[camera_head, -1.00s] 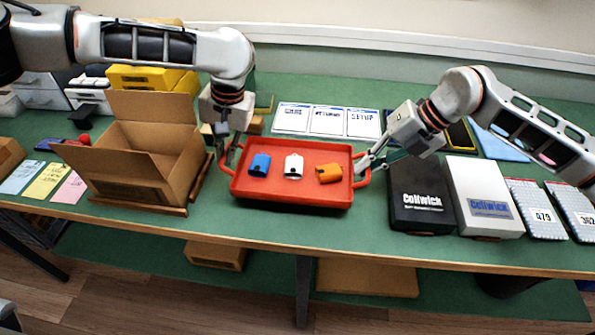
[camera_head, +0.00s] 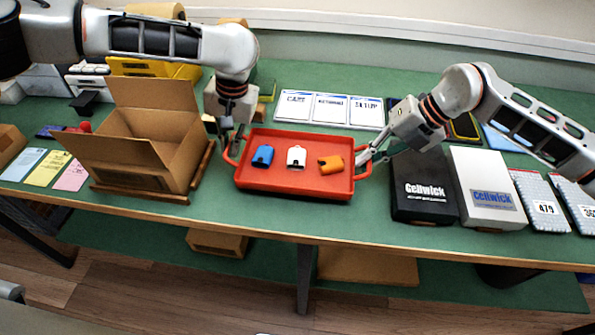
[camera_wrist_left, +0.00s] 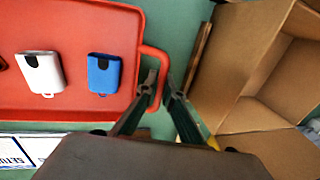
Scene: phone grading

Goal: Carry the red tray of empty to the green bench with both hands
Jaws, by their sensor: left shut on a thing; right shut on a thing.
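The red tray (camera_head: 293,182) is at the middle of the green bench (camera_head: 330,226), near its front edge. It holds a blue case (camera_head: 263,156), a white case (camera_head: 297,157) and an orange case (camera_head: 331,164). My left gripper (camera_head: 234,152) is shut on the tray's left handle; the handle also shows between its fingers in the left wrist view (camera_wrist_left: 158,75). My right gripper (camera_head: 366,156) is shut on the right handle. I cannot tell whether the tray touches the bench top.
An open cardboard box (camera_head: 145,150) stands close to the left of the tray. A black Cellwick box (camera_head: 423,187) and a white one (camera_head: 486,190) lie to the right. White cards (camera_head: 329,108) lie behind the tray. A narrow bench strip in front is clear.

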